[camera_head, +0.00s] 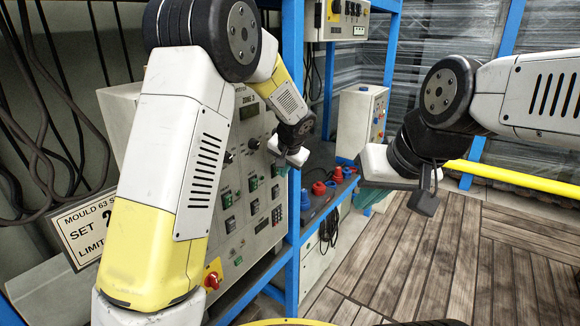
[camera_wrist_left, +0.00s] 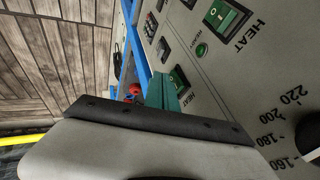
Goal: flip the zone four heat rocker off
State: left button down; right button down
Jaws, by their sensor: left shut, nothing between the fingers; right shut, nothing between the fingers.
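The control panel (camera_head: 250,200) is grey and carries several green rockers in rows. In the left wrist view, a green heat rocker (camera_wrist_left: 228,16) shows at the top, with HEAT printed beside it. A second green heat rocker (camera_wrist_left: 179,79) sits close by the teal fingertips of my left gripper (camera_wrist_left: 165,92). I cannot tell which rocker belongs to zone four, or whether the fingertips touch the panel. In the head view my left gripper (camera_head: 284,170) is shut and empty at the panel's right side. My right gripper (camera_head: 368,205) is shut and empty, away from the panel.
A blue frame post (camera_head: 293,240) stands along the panel's right edge. A shelf with red and blue fittings (camera_head: 320,188) lies beyond it. A red-and-yellow switch (camera_head: 213,280) sits low on the panel. The wooden floor (camera_head: 450,260) at right is clear.

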pick_arm(q)
jog(key=shift+w+a+f, duration=0.15)
jog(key=shift+w+a, duration=0.1)
jog(key=shift+a, duration=0.05)
jog(key=shift+w+a+f, duration=0.1)
jog(key=shift+a+f, duration=0.1)
jog(key=shift+f, duration=0.05)
jog(key=shift+r, duration=0.1)
jog(key=shift+r, duration=0.75)
jog(key=shift+d, duration=0.1)
